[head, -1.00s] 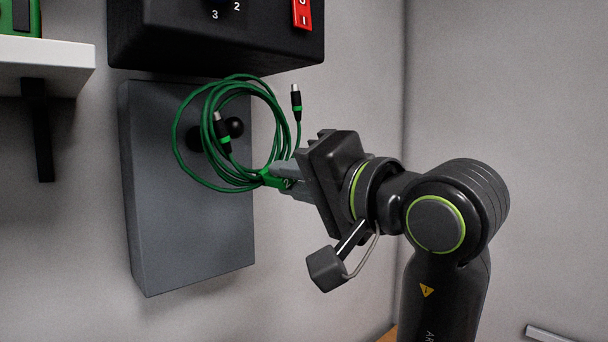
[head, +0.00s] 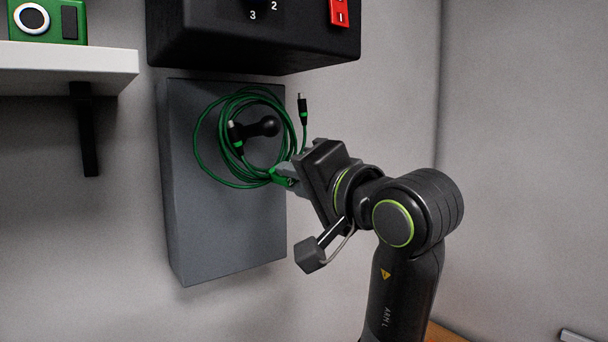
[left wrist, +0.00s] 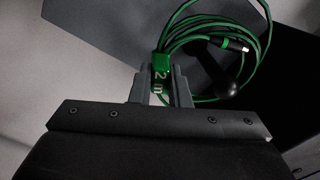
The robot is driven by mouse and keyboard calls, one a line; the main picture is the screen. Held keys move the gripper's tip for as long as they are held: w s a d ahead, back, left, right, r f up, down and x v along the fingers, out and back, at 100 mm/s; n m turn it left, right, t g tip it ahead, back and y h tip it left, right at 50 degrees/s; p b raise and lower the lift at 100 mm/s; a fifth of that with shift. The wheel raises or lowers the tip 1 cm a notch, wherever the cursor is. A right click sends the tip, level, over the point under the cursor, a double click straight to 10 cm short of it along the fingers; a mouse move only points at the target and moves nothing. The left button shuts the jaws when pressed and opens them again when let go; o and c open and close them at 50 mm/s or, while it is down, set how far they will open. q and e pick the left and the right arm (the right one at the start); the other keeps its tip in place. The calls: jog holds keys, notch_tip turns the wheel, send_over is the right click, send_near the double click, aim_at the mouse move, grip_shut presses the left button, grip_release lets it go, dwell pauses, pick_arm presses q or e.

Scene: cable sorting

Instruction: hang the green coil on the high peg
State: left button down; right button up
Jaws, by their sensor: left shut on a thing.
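The green coil (head: 205,165) is a looped green cable with dark plug ends, in front of a grey panel (head: 225,225) on the wall. A black peg with a ball end (head: 268,126) sticks out from the panel. The coil's loops surround the peg, and the ball shows inside the ring; one plug overlaps the peg's root. My left gripper (head: 286,174) is shut on the coil's green tag at its lower right. In the left wrist view the tag (left wrist: 162,66) reads "2 m", between the fingers, with the peg (left wrist: 222,80) beyond. Whether the coil touches the peg is unclear. My right gripper is not in view.
A black box (head: 255,45) with a red switch hangs just above the grey panel. A white shelf (head: 70,66) with a green device (head: 48,20) is at the left. The wall right of the panel is bare.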

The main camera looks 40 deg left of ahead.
pick_arm(q)
jog(key=shift+f+p+x, duration=0.15)
jog(key=shift+p+x, duration=0.05)
jog(key=shift+x, duration=0.85)
jog(key=shift+f+p+x, duration=0.1)
jog(key=shift+p+x, duration=0.05)
jog(key=shift+x, duration=0.9)
jog(key=shift+a+f+b, duration=0.2)
jog(key=shift+f+b, duration=0.4)
jog(key=shift+f, duration=0.4)
jog(key=c, duration=1.3)
grip_release()
jog(key=shift+f, duration=0.1)
jog(key=b+v, duration=0.7)
jog(key=v, duration=1)
jog(key=shift+d+b, duration=0.2)
jog(key=shift+b, duration=0.1)
